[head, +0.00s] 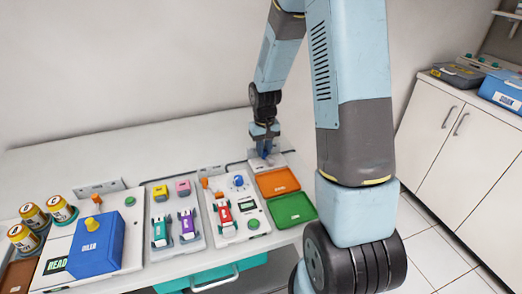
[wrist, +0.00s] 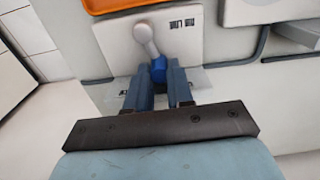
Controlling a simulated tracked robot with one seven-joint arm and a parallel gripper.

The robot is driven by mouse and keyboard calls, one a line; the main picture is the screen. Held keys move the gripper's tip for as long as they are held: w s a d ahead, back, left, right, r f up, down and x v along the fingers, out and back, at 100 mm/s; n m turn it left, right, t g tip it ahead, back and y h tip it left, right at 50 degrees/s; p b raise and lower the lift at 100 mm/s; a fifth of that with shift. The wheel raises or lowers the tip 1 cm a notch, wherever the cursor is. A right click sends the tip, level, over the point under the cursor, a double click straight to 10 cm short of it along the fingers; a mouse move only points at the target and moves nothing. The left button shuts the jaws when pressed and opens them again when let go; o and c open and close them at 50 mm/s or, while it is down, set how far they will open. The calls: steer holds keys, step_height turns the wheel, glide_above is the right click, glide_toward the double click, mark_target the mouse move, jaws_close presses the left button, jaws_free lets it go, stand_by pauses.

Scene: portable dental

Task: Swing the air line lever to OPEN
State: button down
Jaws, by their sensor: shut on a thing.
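The air line lever has a grey arm and round pivot (wrist: 143,38) on a white plate (wrist: 195,45), with a blue grip (wrist: 158,69) at its end. In the wrist view the grip lies between the two fingers of my gripper (wrist: 158,82), which is shut on it. The lever arm runs from its pivot down and slightly right to the grip. In the head view my gripper (head: 264,153) is low over the plate at the back right of the bench, and it hides most of the lever. The small dark lettering on the plate is too blurred to read.
An orange tray (head: 276,183) and a green tray (head: 291,209) lie in front of the plate. A white panel (head: 233,222) with knobs stands left of them, and a blue box (head: 87,246) further left. A wall (head: 110,70) is behind the bench.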

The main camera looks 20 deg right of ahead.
mark_target(265, 150)
steer(key=shift+d+m, duration=0.1)
steer(key=shift+m, duration=0.2)
steer(key=c, duration=1.3)
jaws_free()
step_height(265, 150, up, 14)
steer(key=shift+f, duration=0.15)
